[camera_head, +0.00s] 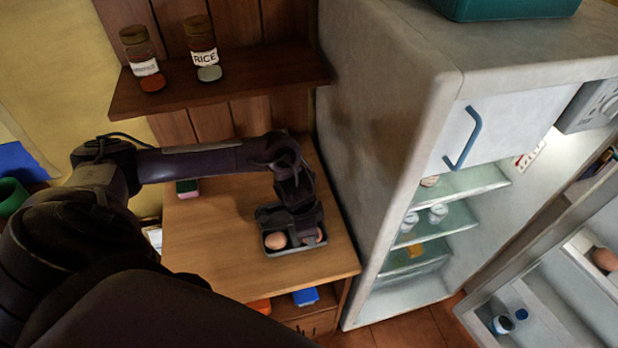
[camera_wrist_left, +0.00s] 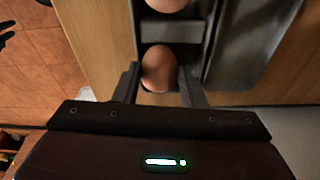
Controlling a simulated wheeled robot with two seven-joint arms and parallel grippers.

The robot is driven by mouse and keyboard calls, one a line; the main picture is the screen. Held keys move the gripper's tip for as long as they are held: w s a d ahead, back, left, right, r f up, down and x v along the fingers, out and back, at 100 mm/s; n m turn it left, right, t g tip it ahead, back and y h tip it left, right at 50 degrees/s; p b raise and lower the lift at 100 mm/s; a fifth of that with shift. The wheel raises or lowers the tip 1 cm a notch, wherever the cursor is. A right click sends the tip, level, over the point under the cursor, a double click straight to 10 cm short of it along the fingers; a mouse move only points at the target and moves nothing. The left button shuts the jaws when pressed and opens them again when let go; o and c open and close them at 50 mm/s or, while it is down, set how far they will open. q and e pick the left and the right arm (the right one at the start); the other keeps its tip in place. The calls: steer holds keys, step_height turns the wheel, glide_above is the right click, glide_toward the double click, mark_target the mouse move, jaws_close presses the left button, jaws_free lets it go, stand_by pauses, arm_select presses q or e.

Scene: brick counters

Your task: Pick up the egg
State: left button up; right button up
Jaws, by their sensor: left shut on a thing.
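A dark egg tray (camera_head: 293,250) stands on the wooden counter, next to the fridge. One brown egg (camera_head: 275,241) sits in its near left compartment. A second brown egg (camera_head: 318,236) shows partly beside my left gripper (camera_head: 308,238), which reaches down into the tray. In the left wrist view, my left gripper (camera_wrist_left: 158,85) has its fingers on both sides of a brown egg (camera_wrist_left: 158,66) and is shut on it. The egg is still at the tray's level. Another egg (camera_wrist_left: 168,4) shows at the top edge of that view.
The white fridge (camera_head: 385,120) stands open right of the counter (camera_head: 220,250), its door (camera_head: 540,300) swung out. A shelf (camera_head: 220,92) with a rice jar (camera_head: 202,48) and another jar (camera_head: 142,52) hangs above. A sponge (camera_head: 187,188) lies behind my left arm.

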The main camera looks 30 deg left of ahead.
arm_select(q)
steer(key=shift+s+a+f, duration=0.1)
steer(key=shift+s+f, duration=0.15)
steer(key=shift+f, duration=0.15)
steer(key=shift+w+r, duration=0.15)
steer(key=shift+r, duration=0.05)
steer(key=r, duration=0.4)
steer(key=w+r, duration=0.1)
steer(key=r, duration=0.1)
steer(key=shift+a+r, duration=0.1)
steer(key=shift+r, duration=0.3)
step_height(320, 180, up, 13)
steer(key=p, duration=0.5)
steer(key=shift+s, duration=0.2)
steer(key=shift+f, duration=0.1)
steer(key=shift+f, duration=0.1)
